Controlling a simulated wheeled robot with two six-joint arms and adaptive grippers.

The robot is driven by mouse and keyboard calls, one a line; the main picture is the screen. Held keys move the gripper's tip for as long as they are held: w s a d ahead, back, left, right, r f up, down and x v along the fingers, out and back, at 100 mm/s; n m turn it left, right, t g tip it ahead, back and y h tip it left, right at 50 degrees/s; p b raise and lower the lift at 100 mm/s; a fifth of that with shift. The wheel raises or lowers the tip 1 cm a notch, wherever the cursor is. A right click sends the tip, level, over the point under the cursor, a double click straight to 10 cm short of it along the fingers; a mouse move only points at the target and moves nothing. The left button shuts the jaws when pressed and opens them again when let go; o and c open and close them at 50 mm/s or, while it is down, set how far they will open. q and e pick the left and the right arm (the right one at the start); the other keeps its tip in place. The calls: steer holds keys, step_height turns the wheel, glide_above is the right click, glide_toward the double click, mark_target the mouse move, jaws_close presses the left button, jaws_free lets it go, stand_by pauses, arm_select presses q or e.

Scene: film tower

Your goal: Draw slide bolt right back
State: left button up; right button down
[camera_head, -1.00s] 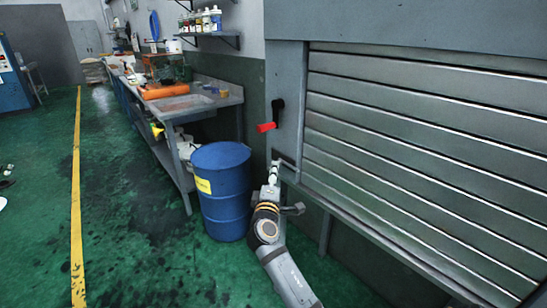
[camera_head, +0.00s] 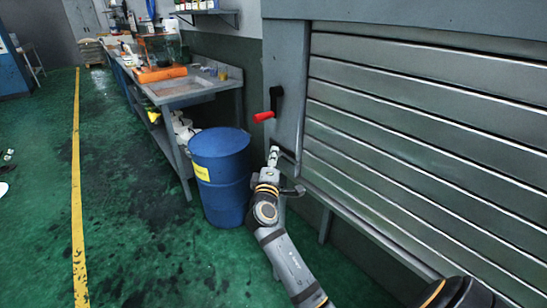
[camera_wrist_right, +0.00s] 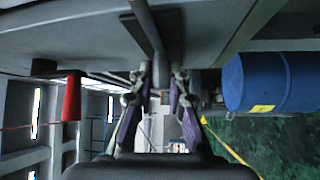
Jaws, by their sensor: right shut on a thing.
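The slide bolt (camera_head: 287,153) sits low on the grey frame post at the left of the slatted shutter, below a red-handled lever. My right gripper (camera_head: 273,155) is at the bolt, its arm reaching up from the lower right. In the right wrist view, the fingers of my right gripper (camera_wrist_right: 158,98) are closed around a grey bar of the bolt (camera_wrist_right: 147,25), one finger on each side. The fingertips and wrist hide part of the bolt, so its exact travel cannot be told. My left gripper is not in view.
The red lever handle (camera_head: 263,116) juts out just above my gripper; it also shows in the right wrist view (camera_wrist_right: 71,98). A blue drum (camera_head: 221,180) stands close to the left of my arm. The slatted shutter (camera_head: 420,130) fills the right. Green floor is open at left.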

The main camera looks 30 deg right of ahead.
steer(key=shift+w+f+b, duration=0.1)
steer(key=shift+w+b, duration=0.2)
steer(key=shift+w, duration=0.05)
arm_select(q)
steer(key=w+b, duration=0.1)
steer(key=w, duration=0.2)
arm_select(e)
steer(key=w, duration=0.3)
steer(key=shift+a, duration=0.15)
steer(key=c, duration=1.3)
jaws_free()
